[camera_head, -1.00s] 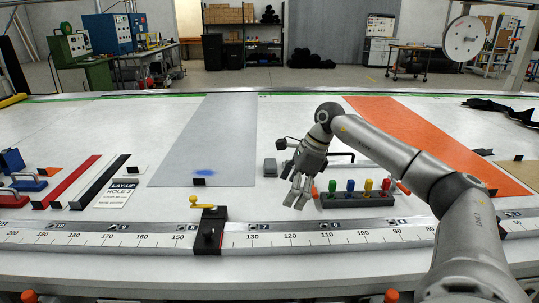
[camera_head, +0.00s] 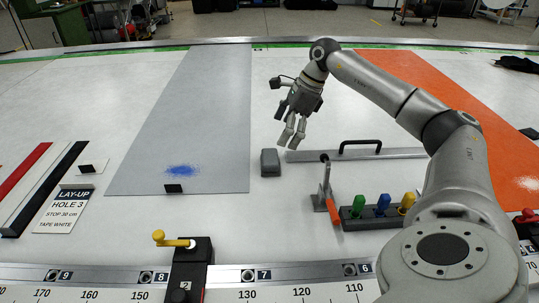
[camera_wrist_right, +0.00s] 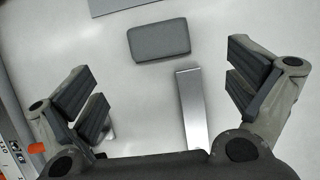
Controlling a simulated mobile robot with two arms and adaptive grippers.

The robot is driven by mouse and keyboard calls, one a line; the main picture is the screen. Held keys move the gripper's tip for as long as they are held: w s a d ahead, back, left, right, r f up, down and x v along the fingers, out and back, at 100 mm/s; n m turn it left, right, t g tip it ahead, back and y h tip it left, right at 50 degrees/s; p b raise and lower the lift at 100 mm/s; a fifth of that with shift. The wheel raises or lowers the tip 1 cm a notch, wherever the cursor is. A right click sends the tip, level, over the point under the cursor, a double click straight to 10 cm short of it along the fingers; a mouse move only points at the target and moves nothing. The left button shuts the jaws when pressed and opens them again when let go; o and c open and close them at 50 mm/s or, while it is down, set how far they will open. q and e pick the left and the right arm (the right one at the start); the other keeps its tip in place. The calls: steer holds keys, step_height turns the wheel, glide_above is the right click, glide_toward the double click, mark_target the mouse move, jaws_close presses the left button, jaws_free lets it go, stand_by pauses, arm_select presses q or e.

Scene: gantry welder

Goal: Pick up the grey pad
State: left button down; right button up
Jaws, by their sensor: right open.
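The grey pad (camera_head: 270,163) is a small dark grey block lying flat on the white table, just right of the long grey sheet. In the right wrist view the pad (camera_wrist_right: 159,40) lies ahead of the fingers, between their lines and apart from them. My right gripper (camera_head: 288,133) is above the table, a little behind and to the right of the pad in the head view. My left gripper is not in view.
A metal bar with a black handle (camera_head: 356,153) lies right of the pad. An orange-handled tool (camera_head: 331,205) and a rack of coloured pegs (camera_head: 378,212) stand nearer. The grey sheet (camera_head: 195,120) has a blue patch. A ruler rail (camera_head: 250,280) runs along the front.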

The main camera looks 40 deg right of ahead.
mark_target(271, 156)
steer(key=b+x, duration=0.2)
steer(key=x, duration=0.2)
steer(key=shift+s+a+f+b, duration=0.1)
steer(key=shift+s+b, duration=0.05)
steer(key=shift+b, duration=0.15)
steer(key=shift+w+a+f, duration=0.1)
steer(key=shift+w+f, duration=0.2)
steer(key=shift+f, duration=0.2)
steer(key=shift+a+f+b, duration=0.2)
steer(key=shift+f+b, duration=0.3)
steer(key=shift+b, duration=0.2)
steer(key=b+x, duration=0.2)
steer(key=x, duration=0.2)
steer(key=shift+w+b, duration=0.1)
steer(key=shift+b, duration=0.3)
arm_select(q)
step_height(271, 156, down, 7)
arm_select(e)
steer(key=shift+r, duration=0.15)
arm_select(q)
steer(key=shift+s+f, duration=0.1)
arm_select(e)
steer(key=c, duration=1)
